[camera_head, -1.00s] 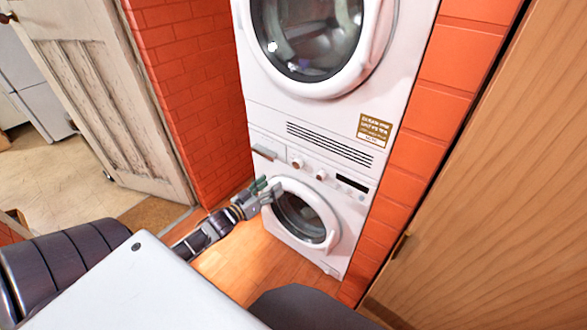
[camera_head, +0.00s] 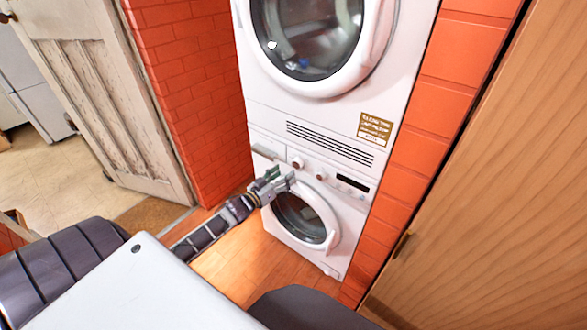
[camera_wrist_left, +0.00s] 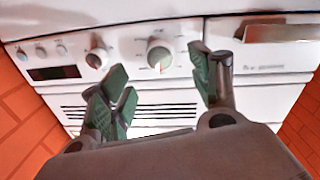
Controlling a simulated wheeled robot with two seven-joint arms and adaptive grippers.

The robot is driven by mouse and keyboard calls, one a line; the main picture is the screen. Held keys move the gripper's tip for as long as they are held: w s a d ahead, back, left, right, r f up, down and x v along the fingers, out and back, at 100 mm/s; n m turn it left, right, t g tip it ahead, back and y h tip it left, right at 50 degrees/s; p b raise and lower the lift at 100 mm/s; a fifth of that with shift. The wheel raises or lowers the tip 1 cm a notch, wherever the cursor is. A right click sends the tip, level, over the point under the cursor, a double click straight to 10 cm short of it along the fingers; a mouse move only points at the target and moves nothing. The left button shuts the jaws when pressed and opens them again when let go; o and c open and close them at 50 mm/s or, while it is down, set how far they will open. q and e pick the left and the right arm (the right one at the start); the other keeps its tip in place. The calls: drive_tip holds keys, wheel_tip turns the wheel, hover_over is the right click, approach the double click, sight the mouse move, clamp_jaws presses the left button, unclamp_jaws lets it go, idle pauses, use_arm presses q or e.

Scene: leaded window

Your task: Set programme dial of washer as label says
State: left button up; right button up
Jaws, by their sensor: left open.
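The lower white machine, the washer (camera_head: 345,212), has a round door and a control panel. Its panel carries a round dial (camera_head: 297,163) near the drawer and a second knob (camera_head: 320,176). In the wrist view, turned over, the dial (camera_wrist_left: 160,55) is white with a coloured pointer and marks around it; the second knob (camera_wrist_left: 97,58) is left of it. A gold-brown label (camera_head: 376,128) sits above; its small text is unreadable to me.
A second round-door machine (camera_head: 310,40) is stacked above the washer. The drawer handle (camera_wrist_left: 275,32) and dark display (camera_wrist_left: 53,73) flank the knobs. Brick walls (camera_head: 190,85) stand either side, a wooden cabinet (camera_head: 490,200) at right. Wooden floor (camera_head: 235,270) is clear in front.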

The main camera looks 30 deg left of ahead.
sight(296, 166)
use_arm(q)
drive_tip(key=shift+w+d, duration=0.15)
drive_tip(key=shift+w, duration=0.85)
drive_tip(key=shift+w+d, duration=0.1)
drive_tip(key=shift+w, duration=0.8)
drive_tip(key=shift+w+d+b, duration=0.1)
drive_tip(key=shift+w+b, duration=0.25)
drive_tip(key=shift+w, duration=0.45)
drive_tip(key=shift+w+d, duration=0.1)
drive_tip(key=shift+w, duration=0.25)
use_arm(e)
drive_tip(key=shift+w+a+r, duration=0.15)
drive_tip(key=shift+w+a, duration=0.25)
drive_tip(key=shift+a, duration=0.05)
use_arm(q)
drive_tip(key=c, duration=1)
use_arm(e)
drive_tip(key=shift+w+r, duration=0.1)
drive_tip(key=shift+w, duration=0.45)
drive_tip(key=shift+s, duration=0.1)
